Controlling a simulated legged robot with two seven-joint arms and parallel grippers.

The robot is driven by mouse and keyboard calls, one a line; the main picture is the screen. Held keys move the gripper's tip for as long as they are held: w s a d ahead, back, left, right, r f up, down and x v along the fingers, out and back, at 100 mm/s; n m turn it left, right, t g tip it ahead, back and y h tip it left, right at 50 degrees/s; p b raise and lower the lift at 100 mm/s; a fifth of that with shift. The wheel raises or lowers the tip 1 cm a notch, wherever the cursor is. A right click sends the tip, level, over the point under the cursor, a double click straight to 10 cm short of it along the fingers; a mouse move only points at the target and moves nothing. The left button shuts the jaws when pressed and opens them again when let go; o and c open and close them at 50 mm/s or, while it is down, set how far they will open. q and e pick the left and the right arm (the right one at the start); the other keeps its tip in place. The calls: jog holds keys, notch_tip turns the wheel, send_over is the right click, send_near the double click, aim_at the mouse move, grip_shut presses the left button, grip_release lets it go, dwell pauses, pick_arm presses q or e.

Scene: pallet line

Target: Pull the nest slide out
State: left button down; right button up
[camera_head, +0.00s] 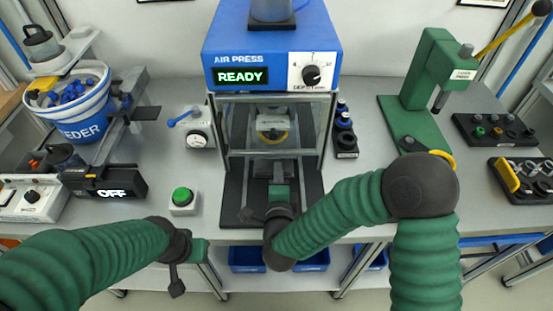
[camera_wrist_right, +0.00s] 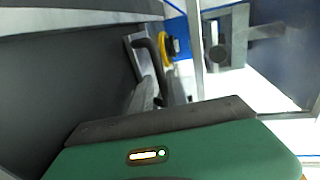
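The nest slide, with a yellow ring nest (camera_head: 272,136), sits inside the air press (camera_head: 270,50), behind its clear guard. In the right wrist view the slide shows as a grey plate with a dark bar handle (camera_wrist_right: 151,62) and the yellow ring behind it. My right gripper (camera_wrist_right: 160,93) is at the handle's near end, its fingers apart; contact is unclear. In the head view the right gripper (camera_head: 279,193) is over the dark base in front of the press, partly hidden by my wrist. My left gripper (camera_head: 181,282) hangs low at the table's front edge; its finger gap is not clear.
A green button box (camera_head: 184,200) and a gauge (camera_head: 198,139) stand left of the press. A black rack (camera_head: 345,140) stands to its right, then a green hand press (camera_head: 425,95). The press display reads READY. Blue bins (camera_head: 247,259) are below the table.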

jog(key=shift+s+r, duration=0.2)
jog(key=shift+r, duration=0.05)
jog(key=shift+c, duration=0.6)
grip_shut()
jog(key=shift+f, duration=0.2)
dwell(0.5)
